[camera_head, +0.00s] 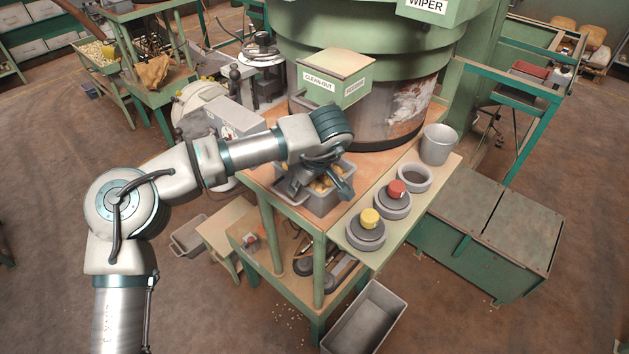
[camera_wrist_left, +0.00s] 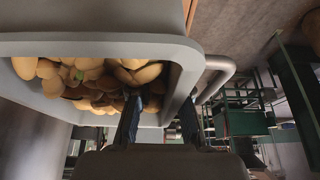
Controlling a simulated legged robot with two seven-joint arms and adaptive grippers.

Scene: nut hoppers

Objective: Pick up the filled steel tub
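The grey steel tub (camera_head: 318,206) stands on the near corner of the green-framed bench, filled with tan nuts. In the left wrist view the tub's pale rim (camera_wrist_left: 100,46) runs across the upper left, with the nuts (camera_wrist_left: 85,80) inside. My left gripper (camera_head: 340,187) is over the tub and hides part of it. In the left wrist view the dark fingers of my left gripper (camera_wrist_left: 160,120) are apart, one on the nut side and one beyond the tub's corner, with part of the wall between them. Contact cannot be told. My right gripper is not in view.
Beside the tub, a pale shelf holds a yellow-knobbed weight (camera_head: 368,226), a red-knobbed weight (camera_head: 394,198), a round pot (camera_head: 414,178) and a grey bucket (camera_head: 438,145). A big green hopper (camera_head: 365,40) stands behind. An empty grey bin (camera_head: 364,318) lies below on the floor.

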